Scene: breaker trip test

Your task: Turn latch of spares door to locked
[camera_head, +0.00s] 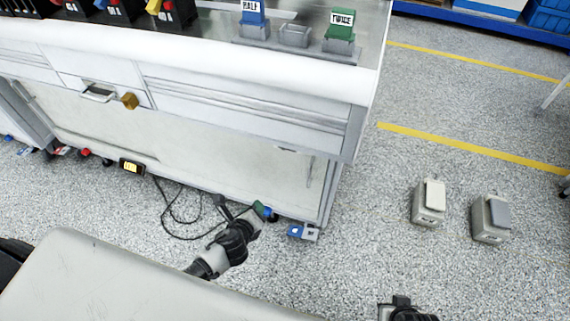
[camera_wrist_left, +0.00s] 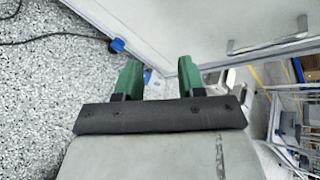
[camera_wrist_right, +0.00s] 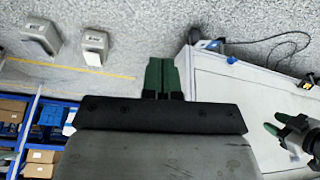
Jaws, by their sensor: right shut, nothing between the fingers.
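A white workbench cabinet (camera_head: 200,137) fills the upper left of the head view. A brass-coloured knob (camera_head: 130,100) sits beside a drawer handle (camera_head: 97,94) on its front. No label tells which panel is the spares door, and I cannot make out its latch. My left gripper (camera_head: 258,211) is low at the cabinet's front. In the left wrist view its green fingers (camera_wrist_left: 160,78) are apart and empty, near a white panel with a bar handle (camera_wrist_left: 268,44). My right gripper (camera_wrist_right: 162,76) is shut and empty, its fingers together, right of the cabinet.
Two grey boxes with rocker tops, one light (camera_head: 429,203) and one darker (camera_head: 492,219), stand on the floor at right. A cable (camera_head: 180,213) lies along the cabinet's foot. A blue-and-grey item (camera_head: 303,232) lies at its corner. Yellow lines (camera_head: 470,147) cross open floor.

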